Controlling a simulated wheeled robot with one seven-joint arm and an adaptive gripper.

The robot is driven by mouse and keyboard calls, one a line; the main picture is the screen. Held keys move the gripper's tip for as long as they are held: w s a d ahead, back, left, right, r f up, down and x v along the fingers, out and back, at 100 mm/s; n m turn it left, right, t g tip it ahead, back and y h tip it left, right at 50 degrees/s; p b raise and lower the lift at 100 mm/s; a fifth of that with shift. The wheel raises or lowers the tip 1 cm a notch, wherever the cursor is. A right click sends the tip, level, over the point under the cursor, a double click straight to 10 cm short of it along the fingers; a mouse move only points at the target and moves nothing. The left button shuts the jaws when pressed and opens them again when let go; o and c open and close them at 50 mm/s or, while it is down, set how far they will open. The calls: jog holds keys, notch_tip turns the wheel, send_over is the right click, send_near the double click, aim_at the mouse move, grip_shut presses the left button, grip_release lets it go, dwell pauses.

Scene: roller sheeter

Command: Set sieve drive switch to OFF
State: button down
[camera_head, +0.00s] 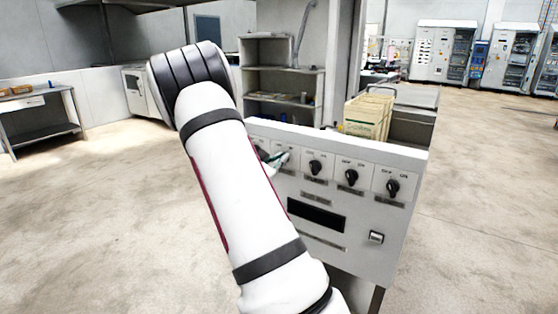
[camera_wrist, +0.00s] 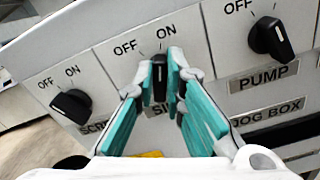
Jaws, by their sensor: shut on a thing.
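The sieve drive switch (camera_wrist: 160,78) is a black rotary knob with a pale pointer line, in the middle of the wrist view. Its pointer stands nearly straight up in the picture, closer to the ON mark than to OFF. Its label below starts with "SI" and is partly hidden. My gripper (camera_wrist: 167,72) has teal-padded fingers, one on each side of the knob, and is shut on it. In the head view my gripper (camera_head: 281,158) is at the panel's upper left, partly hidden by my arm, and the sieve knob cannot be made out there.
The white control panel (camera_head: 345,225) carries similar knobs close by: the pump knob (camera_wrist: 271,39) to the right and another knob (camera_wrist: 71,106) to the left. A key-like switch (camera_head: 376,237) sits lower right. Open floor lies on both sides.

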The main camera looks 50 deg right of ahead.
jog(key=n+p, duration=0.2)
jog(key=n, duration=0.1)
jog(key=n+p, duration=0.4)
jog(key=n, duration=0.1)
jog(key=shift+w+n, duration=0.3)
jog(key=shift+w, duration=0.05)
dwell(0.4)
jog(key=c, duration=1.7)
grip_release()
jog(key=shift+o, duration=0.2)
jog(key=shift+a, duration=0.1)
jog(key=a, duration=1.2)
jog(key=shift+s, duration=0.45)
